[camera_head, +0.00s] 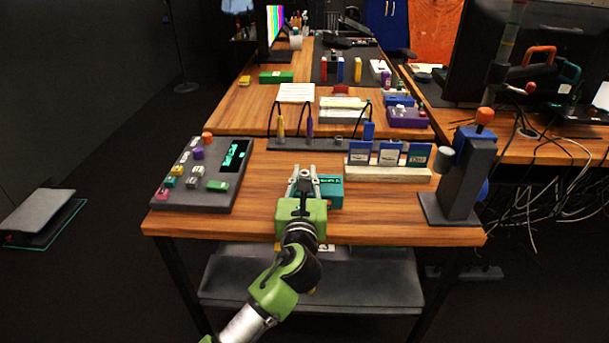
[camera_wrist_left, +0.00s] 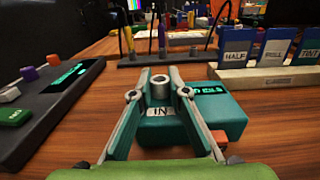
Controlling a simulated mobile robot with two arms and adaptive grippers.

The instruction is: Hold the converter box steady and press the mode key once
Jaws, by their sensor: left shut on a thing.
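The teal converter box (camera_head: 331,190) sits on the wooden table in front of my left arm. It also shows in the left wrist view (camera_wrist_left: 224,116), with a small lit display, an "IN" label and a grey round connector (camera_wrist_left: 159,87). My left gripper (camera_head: 304,170) is shut on the box, with one finger on each side of the labelled part. An orange key (camera_wrist_left: 218,142) shows at the box's near right; I cannot read any marking on it. My right gripper is in neither view.
A dark trackball panel (camera_head: 187,203) with coloured keys lies to the left. A white rack (camera_head: 389,174) of blue labelled cards stands behind right. A dark post stand (camera_head: 467,180) is at the right edge. A dark holder (camera_head: 352,144) with upright tools is behind the box.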

